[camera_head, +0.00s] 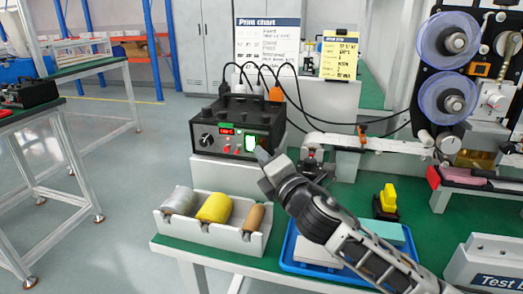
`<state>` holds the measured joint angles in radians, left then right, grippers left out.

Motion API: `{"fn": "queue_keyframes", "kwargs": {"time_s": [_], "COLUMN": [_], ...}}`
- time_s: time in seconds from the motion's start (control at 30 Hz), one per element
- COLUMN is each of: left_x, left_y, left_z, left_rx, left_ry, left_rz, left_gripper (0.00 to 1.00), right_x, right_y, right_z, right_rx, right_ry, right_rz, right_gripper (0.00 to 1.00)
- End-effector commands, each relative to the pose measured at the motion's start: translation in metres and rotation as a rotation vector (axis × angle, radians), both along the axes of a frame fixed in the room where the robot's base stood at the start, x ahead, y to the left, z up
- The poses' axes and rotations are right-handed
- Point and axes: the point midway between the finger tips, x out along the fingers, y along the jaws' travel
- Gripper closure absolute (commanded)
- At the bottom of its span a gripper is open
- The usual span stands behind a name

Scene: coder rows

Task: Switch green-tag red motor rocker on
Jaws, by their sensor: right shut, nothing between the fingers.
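A black control box (262,119) stands on a white block at the back of the green bench. Which way the rockers are set is too small to tell. My left gripper is not in view.
A white tray (214,233) with grey, yellow and brown rolls sits in front of the box. A blue tray (292,264) lies under my right arm. A yellow-and-black stamp (387,202) and a machine with purple reels (447,41) are right. Cables rise behind the box.

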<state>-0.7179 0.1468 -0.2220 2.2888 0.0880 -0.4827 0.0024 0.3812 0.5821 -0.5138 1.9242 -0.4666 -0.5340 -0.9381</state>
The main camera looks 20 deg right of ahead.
Motion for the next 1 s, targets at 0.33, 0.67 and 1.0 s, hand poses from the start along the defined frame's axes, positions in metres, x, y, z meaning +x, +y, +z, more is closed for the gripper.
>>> {"fn": "queue_keyframes", "kwargs": {"time_s": [0.33, 0.67, 1.0], "left_x": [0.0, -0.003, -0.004], "left_y": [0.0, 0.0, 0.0], "left_z": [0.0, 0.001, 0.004], "left_rx": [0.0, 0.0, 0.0], "left_ry": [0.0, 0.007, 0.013], "left_rz": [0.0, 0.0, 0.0], "left_gripper": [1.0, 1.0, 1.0], "right_x": [0.002, -0.002, -0.01], "right_y": [-0.002, 0.001, 0.007], "right_z": [0.0, 0.001, 0.002], "right_rx": [0.0, 0.0, -0.001], "right_ry": [-0.001, 0.0, 0.0], "right_rz": [0.0, 0.001, 0.0], "right_gripper": [1.0, 1.0, 1.0]}}
